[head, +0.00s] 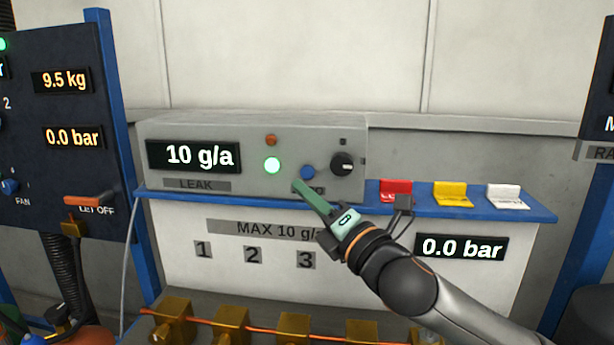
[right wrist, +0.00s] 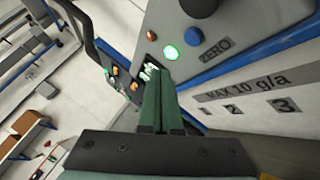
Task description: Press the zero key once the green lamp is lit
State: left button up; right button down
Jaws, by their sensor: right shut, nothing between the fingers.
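The grey leak meter (head: 215,128) stands on a blue shelf, and its display (head: 195,156) reads 10 g/a. The green lamp (head: 272,165) on its face glows bright; it also shows lit in the right wrist view (right wrist: 170,52). The round blue zero key (head: 308,172) is right of the lamp, and its ZERO label shows in the right wrist view beside the key (right wrist: 194,37). My right gripper (head: 298,186) is shut and empty, its green fingertips just below and left of the key. I see a gap to the key in the wrist view. My left gripper is out of view.
A black knob (head: 343,163) sits right of the key and a dull orange lamp (head: 271,140) above the green one. Red, yellow and white clips (head: 452,193) lie on the blue shelf (head: 530,213). Brass fittings (head: 230,325) stand below. A dark panel (head: 65,110) is at left.

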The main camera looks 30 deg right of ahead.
jog(key=shift+w+d+p, duration=0.15)
jog(key=shift+w+d, duration=0.65)
jog(key=shift+w, duration=0.2)
jog(key=shift+w+d+p, duration=0.15)
jog(key=shift+w+d, duration=0.6)
jog(key=shift+w, duration=0.25)
dwell(0.6)
jog(key=shift+w+d, duration=0.1)
jog(key=shift+w, duration=0.1)
jog(key=shift+w+d, duration=0.1)
jog(key=shift+w, duration=0.05)
jog(key=shift+w+d+p, duration=0.3)
jog(key=shift+p, duration=0.15)
dwell(0.5)
dwell(0.4)
jog(key=shift+s+a, duration=0.5)
jog(key=shift+s, duration=0.15)
jog(key=shift+s+a, duration=0.8)
jog(key=shift+s, duration=0.2)
jog(key=shift+s+a, duration=0.75)
jog(key=shift+s, duration=0.25)
